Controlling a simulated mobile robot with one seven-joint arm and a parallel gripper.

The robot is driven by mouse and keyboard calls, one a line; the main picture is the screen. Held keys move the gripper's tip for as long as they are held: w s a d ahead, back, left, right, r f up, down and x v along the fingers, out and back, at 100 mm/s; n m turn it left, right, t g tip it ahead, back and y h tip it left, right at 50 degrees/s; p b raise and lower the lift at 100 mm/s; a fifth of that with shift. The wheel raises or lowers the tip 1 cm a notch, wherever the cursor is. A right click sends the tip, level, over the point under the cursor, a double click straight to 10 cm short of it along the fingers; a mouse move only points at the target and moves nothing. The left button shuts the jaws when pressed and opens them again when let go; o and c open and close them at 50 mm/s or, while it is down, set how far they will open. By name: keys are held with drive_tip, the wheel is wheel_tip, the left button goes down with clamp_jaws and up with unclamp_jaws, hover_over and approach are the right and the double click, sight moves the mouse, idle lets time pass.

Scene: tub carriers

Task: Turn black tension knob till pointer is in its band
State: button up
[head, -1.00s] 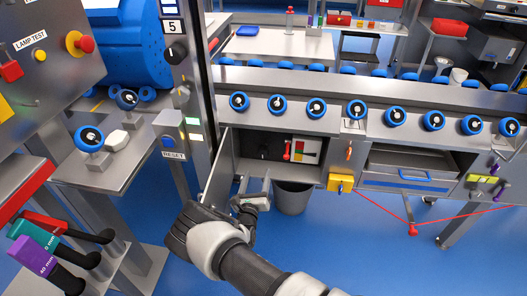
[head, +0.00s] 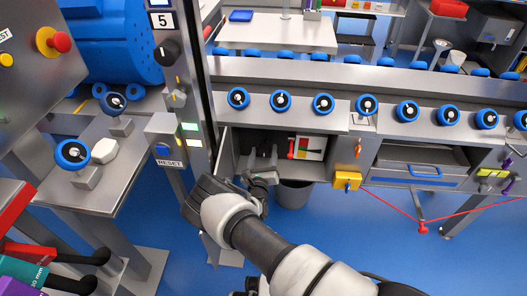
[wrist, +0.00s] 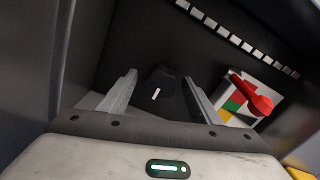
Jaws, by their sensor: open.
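The black tension knob (wrist: 160,85), with a white mark on its face, sits on the dark back wall of an open compartment under the conveyor. My gripper (wrist: 153,92) is open in the wrist view, with one finger on either side of the knob as seen from the wrist; contact does not show. In the head view my gripper (head: 262,158) reaches into the compartment mouth and hides the knob. A white plate with red, green and yellow fields (wrist: 242,102) is right of the knob, partly covered by a red lever (wrist: 252,93). The pointer is not clear.
The compartment's open door (head: 222,165) stands close to my arm's left. A yellow box (head: 347,180) hangs right of the compartment, with a red cord (head: 395,206) beyond. A grey bin (head: 293,193) stands below. Blue-rimmed rollers (head: 280,100) line the conveyor above.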

drive_tip(key=c, duration=1.1)
drive_tip(key=shift+o, duration=0.2)
drive_tip(key=shift+r+m, duration=0.1)
drive_tip(key=shift+m, duration=0.2)
drive_tip(key=m+p, duration=0.2)
drive_tip(key=m, duration=0.1)
drive_tip(key=m+p, duration=0.1)
drive_tip(key=m, duration=0.4)
drive_tip(key=shift+d+p, duration=0.1)
drive_tip(key=shift+p, duration=0.2)
drive_tip(key=m+p, duration=0.1)
drive_tip(key=m, duration=0.3)
drive_tip(key=shift+m, duration=0.3)
drive_tip(key=shift+m+p, duration=0.9)
drive_tip(key=shift+m, duration=1.4)
